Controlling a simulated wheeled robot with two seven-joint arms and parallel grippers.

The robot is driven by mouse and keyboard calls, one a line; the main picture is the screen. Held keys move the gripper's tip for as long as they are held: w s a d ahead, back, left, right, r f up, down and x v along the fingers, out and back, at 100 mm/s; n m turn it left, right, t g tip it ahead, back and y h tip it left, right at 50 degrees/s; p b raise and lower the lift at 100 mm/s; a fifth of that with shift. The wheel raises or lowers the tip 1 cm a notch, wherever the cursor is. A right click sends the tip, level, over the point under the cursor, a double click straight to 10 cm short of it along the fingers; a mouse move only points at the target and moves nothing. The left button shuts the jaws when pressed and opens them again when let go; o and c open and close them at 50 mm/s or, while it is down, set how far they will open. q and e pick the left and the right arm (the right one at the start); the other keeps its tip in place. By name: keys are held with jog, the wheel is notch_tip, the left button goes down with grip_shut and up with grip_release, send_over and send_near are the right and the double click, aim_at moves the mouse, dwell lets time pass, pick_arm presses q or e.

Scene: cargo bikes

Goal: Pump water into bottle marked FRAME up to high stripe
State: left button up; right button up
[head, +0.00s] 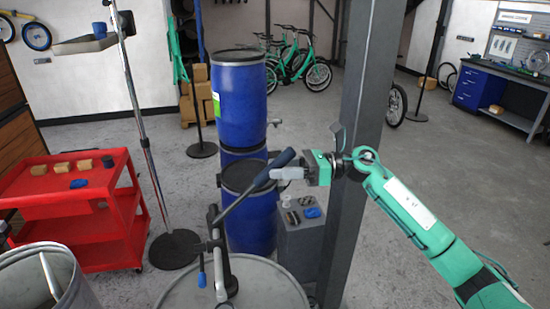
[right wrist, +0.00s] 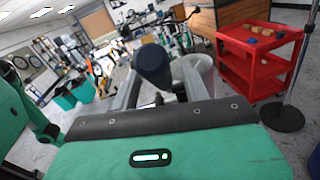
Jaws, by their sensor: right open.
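A hand pump (head: 222,262) stands on a grey drum (head: 262,290) at the bottom of the head view. Its lever slopes up to the right and ends in a dark blue grip (head: 274,166). My right gripper (head: 277,173) is open at this grip. In the right wrist view the rounded end of the grip (right wrist: 153,66) shows between the spread fingers (right wrist: 160,88); I cannot tell whether they touch it. A thin piece with a blue end (head: 202,279) hangs at the pump's left. I see no bottle marked FRAME and no stripe. My left gripper is not in view.
Blue barrels (head: 240,105) stand behind the pump. A grey post (head: 357,130) rises close by my right gripper. A grey box (head: 301,240) with small items stands beside the post. A red cart (head: 75,215) and an open grey bin (head: 90,290) are at left.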

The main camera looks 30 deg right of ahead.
jog(key=shift+x, duration=0.85)
jog(key=shift+d, duration=0.1)
jog(key=shift+c, duration=0.5)
